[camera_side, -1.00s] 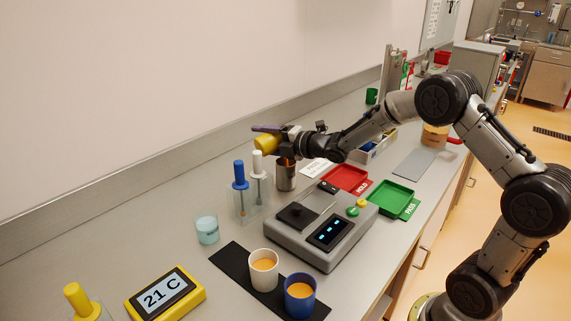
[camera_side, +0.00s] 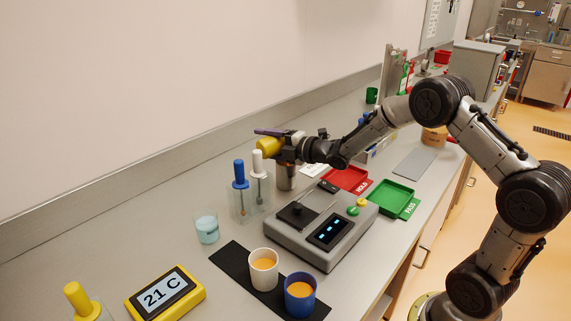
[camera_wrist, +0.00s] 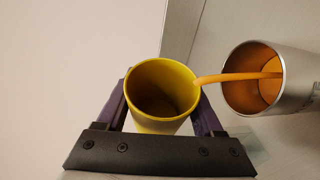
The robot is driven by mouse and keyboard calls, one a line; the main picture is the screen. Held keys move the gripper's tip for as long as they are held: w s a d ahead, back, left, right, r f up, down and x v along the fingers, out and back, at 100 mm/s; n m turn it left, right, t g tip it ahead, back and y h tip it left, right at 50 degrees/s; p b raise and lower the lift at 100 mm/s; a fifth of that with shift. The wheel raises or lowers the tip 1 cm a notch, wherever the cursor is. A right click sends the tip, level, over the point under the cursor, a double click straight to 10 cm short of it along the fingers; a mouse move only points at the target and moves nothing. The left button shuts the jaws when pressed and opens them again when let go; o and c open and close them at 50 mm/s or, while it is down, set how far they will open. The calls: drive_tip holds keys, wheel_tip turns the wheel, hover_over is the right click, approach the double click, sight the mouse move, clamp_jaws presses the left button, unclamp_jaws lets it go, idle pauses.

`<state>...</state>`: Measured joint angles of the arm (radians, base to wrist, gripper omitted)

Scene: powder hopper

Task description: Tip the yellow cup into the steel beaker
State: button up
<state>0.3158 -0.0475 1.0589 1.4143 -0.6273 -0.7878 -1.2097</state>
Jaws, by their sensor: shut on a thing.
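The yellow cup (camera_wrist: 165,90) is held between the two purple fingers of my gripper (camera_wrist: 162,105), which is shut on it. In the side view the cup (camera_side: 269,147) lies tipped over in my gripper (camera_side: 277,143), next to the steel beaker (camera_side: 286,178). In the wrist view an orange stream runs from the cup's rim into the mouth of the steel beaker (camera_wrist: 238,85). Orange powder shows inside the beaker. The cup's inside looks mostly bare, though its bottom is shaded. My gripper partly hides the beaker's top in the side view.
A stand with blue-handled (camera_side: 239,173) and white-handled (camera_side: 257,163) tools is close left of the beaker. A grey scale (camera_side: 322,230) stands in front. Red (camera_side: 347,180) and green (camera_side: 391,194) trays lie to the right. White (camera_side: 263,270) and blue (camera_side: 300,297) cups hold orange powder.

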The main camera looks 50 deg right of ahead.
drive_tip(key=shift+f+m, duration=0.25)
drive_tip(key=shift+m, duration=0.05)
idle(0.4)
drive_tip(key=r+n, duration=0.1)
drive_tip(key=r, duration=0.1)
drive_tip(key=a+r+n, duration=0.1)
drive_tip(key=r, duration=0.1)
drive_tip(key=r+h, duration=0.1)
drive_tip(key=shift+w+a+r+n+g, duration=0.2)
drive_tip(key=shift+a+r+n+g, duration=0.1)
drive_tip(key=shift+r+n, duration=0.1)
drive_tip(key=shift+d+f, duration=0.2)
drive_tip(key=shift+f, duration=0.05)
drive_tip(key=shift+a+r+n+g, duration=0.1)
drive_tip(key=shift+r+n+g, duration=0.15)
drive_tip(key=shift+n, duration=0.25)
drive_tip(key=shift+f+n+g+h, duration=0.4)
drive_tip(key=shift+n+h, duration=0.1)
drive_tip(key=shift+n, duration=0.1)
drive_tip(key=shift+r+n+h, duration=0.4)
drive_tip(key=shift+n, duration=0.2)
drive_tip(key=shift+a+r+n+g+h, duration=0.15)
drive_tip(key=shift+r+n+g+h, duration=0.25)
drive_tip(key=shift+n, duration=0.2)
drive_tip(key=shift+w+r, duration=0.1)
